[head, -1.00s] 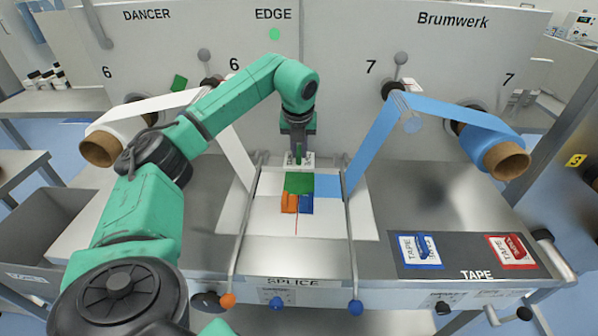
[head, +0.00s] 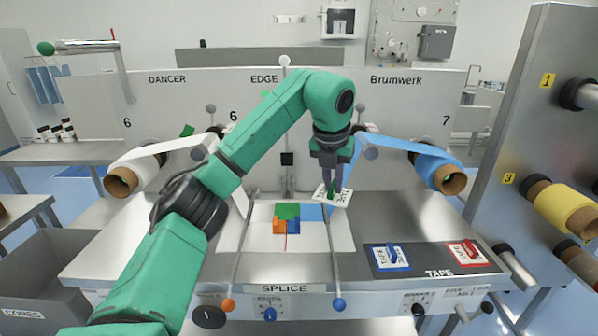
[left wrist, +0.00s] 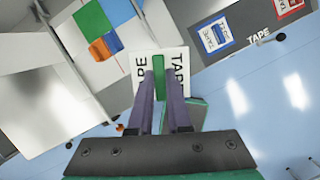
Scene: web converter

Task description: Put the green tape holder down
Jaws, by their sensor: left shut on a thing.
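The green tape holder is a white plate lettered TAPE (head: 342,199) with a green upright grip. My left gripper (head: 331,184) is shut on that grip and holds the plate tilted in the air, in front of the blue web. In the left wrist view the plate (left wrist: 142,62) lies beyond the fingers (left wrist: 163,98), with the green grip between them. The dark TAPE mat (head: 432,270) is below and to the right. It carries a blue tape holder (head: 387,257) and a red one (head: 465,253). My right gripper is not in view.
The splice plate (head: 262,236) bears a green patch (head: 288,211) and small orange (head: 280,226) and blue (head: 293,226) pieces. Rods with an orange knob (head: 228,304) and a blue knob (head: 340,304) flank it. Bare mat shows at the left of the blue holder.

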